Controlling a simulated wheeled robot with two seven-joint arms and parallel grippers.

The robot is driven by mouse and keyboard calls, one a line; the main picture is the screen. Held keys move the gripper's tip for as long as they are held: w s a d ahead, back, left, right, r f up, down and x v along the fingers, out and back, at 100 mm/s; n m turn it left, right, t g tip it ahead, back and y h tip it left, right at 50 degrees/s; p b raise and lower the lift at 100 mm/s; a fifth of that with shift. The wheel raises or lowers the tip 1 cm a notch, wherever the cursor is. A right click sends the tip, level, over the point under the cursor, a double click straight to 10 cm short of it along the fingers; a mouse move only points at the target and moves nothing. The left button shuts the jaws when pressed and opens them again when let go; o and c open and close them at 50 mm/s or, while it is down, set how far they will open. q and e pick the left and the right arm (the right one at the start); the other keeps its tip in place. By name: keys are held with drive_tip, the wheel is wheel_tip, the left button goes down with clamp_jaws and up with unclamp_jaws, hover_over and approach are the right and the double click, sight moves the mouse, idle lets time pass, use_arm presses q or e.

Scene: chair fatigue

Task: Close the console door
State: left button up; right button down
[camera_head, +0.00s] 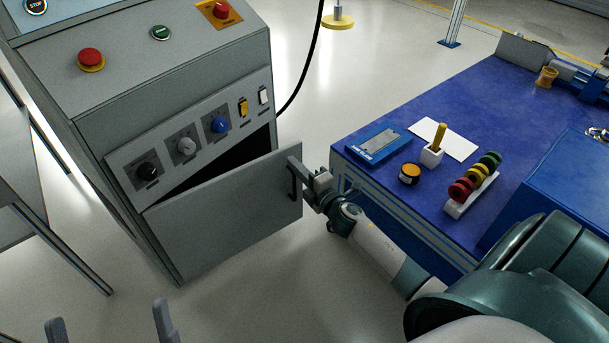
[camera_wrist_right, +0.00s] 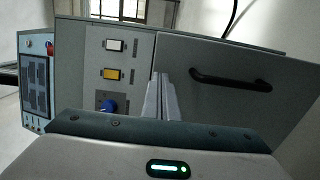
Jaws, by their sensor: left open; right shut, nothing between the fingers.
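The grey console (camera_head: 165,85) stands at the left in the head view. Its door (camera_head: 225,215) is ajar, joined at the left and swung out at the right, with a dark gap above it. The door has a dark bar handle (camera_head: 292,182), also seen in the wrist view (camera_wrist_right: 230,80). My right gripper (camera_head: 312,186) is at the door's free right edge near the handle. In the wrist view its fingers (camera_wrist_right: 160,92) are together and empty, in front of the door; contact is unclear. My left gripper (camera_head: 110,320) is open and empty at the bottom left.
Knobs and switches (camera_head: 187,145) line the panel above the door. A blue workbench (camera_head: 480,110) with small items stands at the right, close to my right arm. A black cable (camera_head: 300,85) hangs behind the console. The floor below the door is clear.

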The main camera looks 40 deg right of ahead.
use_arm(q)
drive_tip(key=shift+w+a+r+t, duration=0.15)
drive_tip(key=shift+a+r+t, duration=0.3)
drive_tip(key=shift+r, duration=0.2)
use_arm(e)
drive_tip(key=shift+w, duration=1.3)
use_arm(q)
drive_tip(key=shift+d+f, duration=0.1)
drive_tip(key=shift+f, duration=0.05)
use_arm(e)
drive_tip(key=shift+w, duration=0.1)
